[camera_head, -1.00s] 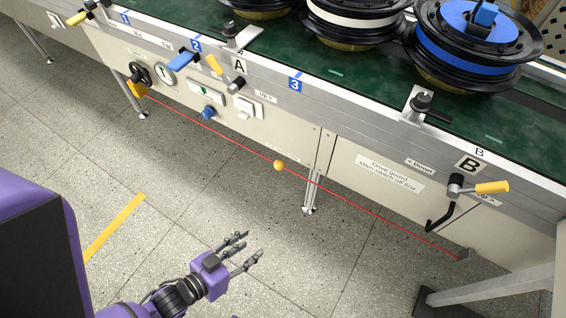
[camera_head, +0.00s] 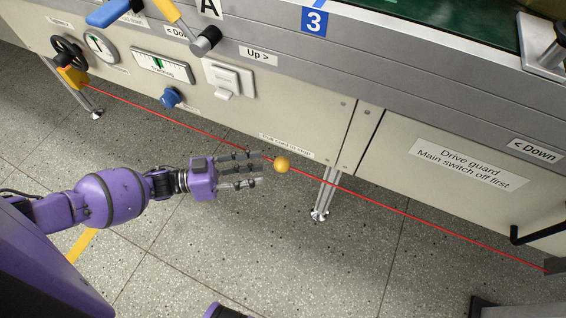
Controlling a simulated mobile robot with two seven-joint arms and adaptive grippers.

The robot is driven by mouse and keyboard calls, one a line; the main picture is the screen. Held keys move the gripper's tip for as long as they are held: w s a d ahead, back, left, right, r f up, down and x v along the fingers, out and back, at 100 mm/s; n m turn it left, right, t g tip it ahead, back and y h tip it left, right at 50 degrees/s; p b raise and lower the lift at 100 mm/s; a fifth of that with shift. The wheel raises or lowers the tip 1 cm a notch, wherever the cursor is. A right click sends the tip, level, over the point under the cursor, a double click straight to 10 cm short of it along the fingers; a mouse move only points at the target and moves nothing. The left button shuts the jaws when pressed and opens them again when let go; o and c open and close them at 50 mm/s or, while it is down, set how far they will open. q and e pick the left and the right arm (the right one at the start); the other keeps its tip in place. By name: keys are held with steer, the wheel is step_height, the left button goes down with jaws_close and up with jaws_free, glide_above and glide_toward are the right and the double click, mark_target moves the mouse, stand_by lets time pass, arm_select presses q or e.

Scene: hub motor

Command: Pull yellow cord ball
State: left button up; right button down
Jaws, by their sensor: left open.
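The yellow cord ball (camera_head: 282,164) hangs on a thin red cord (camera_head: 400,212) that runs along the front of the machine below its panels. My left gripper (camera_head: 262,169) is open, its fingers pointing right. In the picture its fingertips end just left of the ball. I cannot tell whether they touch it or the cord. At the bottom edge a small purple piece (camera_head: 226,311) shows; my right gripper is not visible.
The machine's front panel (camera_head: 300,110) carries a black handwheel (camera_head: 67,51), a blue knob (camera_head: 170,97), a white switch (camera_head: 229,78) and levers above. A metal leg (camera_head: 323,195) stands behind the cord, right of the ball. The tiled floor in front is mostly clear.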

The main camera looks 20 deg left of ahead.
mark_target(282, 167)
arm_select(q)
steer(key=b+x, duration=0.1)
steer(key=x, duration=0.7)
steer(key=shift+a+r, duration=0.1)
jaws_close()
